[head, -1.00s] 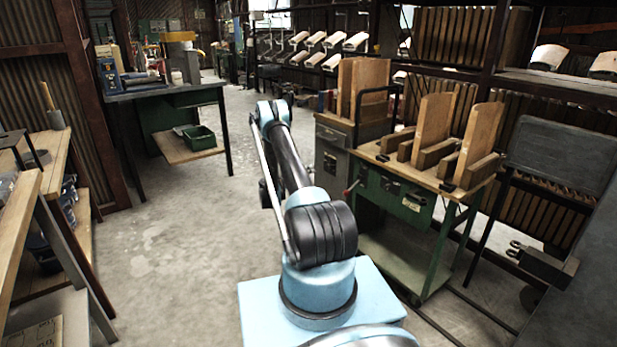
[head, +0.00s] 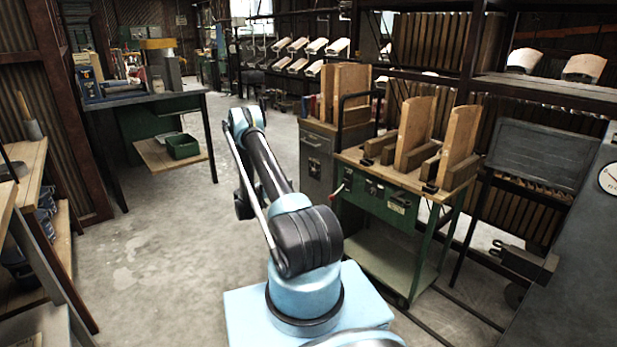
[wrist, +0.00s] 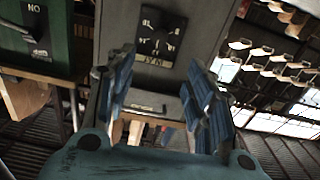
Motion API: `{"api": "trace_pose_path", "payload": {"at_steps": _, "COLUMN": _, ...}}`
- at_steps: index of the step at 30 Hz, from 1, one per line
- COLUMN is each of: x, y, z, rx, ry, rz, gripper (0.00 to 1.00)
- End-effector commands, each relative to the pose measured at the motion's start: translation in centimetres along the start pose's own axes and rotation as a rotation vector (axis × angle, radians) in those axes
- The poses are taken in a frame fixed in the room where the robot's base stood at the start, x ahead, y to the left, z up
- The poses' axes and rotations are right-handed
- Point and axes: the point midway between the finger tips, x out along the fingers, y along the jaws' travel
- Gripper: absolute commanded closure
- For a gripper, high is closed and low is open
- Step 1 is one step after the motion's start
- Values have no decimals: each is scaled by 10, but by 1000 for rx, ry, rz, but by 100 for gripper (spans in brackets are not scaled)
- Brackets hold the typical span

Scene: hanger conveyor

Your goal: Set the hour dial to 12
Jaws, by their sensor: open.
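In the wrist view, which looks upside down, a black dial plate (wrist: 158,36) with light marks around a central pointer is on the front of a grey cabinet (wrist: 195,40). I cannot read its setting, nor confirm that it is the hour dial. My gripper (wrist: 160,65) is open and empty, its blue ribbed fingers apart, pointing toward the cabinet front below the plate in the picture. No contact shows. In the head view the grey cabinet (head: 314,165) stands beyond my arm; the gripper itself is hidden there.
A green cart (head: 375,190) with wooden blocks stands beside the cabinet. A green box with a switch plate (wrist: 35,28) shows in the wrist view. A round white gauge (head: 609,178) is at the right edge. A workbench (head: 150,97) stands left; floor between is clear.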

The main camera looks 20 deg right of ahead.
Motion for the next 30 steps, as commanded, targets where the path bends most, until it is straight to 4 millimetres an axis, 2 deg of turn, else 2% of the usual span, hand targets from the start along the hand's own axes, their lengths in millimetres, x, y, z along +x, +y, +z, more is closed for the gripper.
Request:
{"api": "trace_pose_path", "payload": {"at_steps": 4, "x": 4, "y": 0, "z": 0, "rx": 26, "ry": 0, "rz": 1, "gripper": 51}}
{"api": "trace_pose_path", "payload": {"at_steps": 8, "x": 18, "y": 0, "z": 0, "rx": 25, "ry": 0, "rz": 3, "gripper": 51}}
{"api": "trace_pose_path", "payload": {"at_steps": 30, "x": 146, "y": 1, "z": 0, "rx": 23, "ry": 0, "rz": 2, "gripper": 51}}
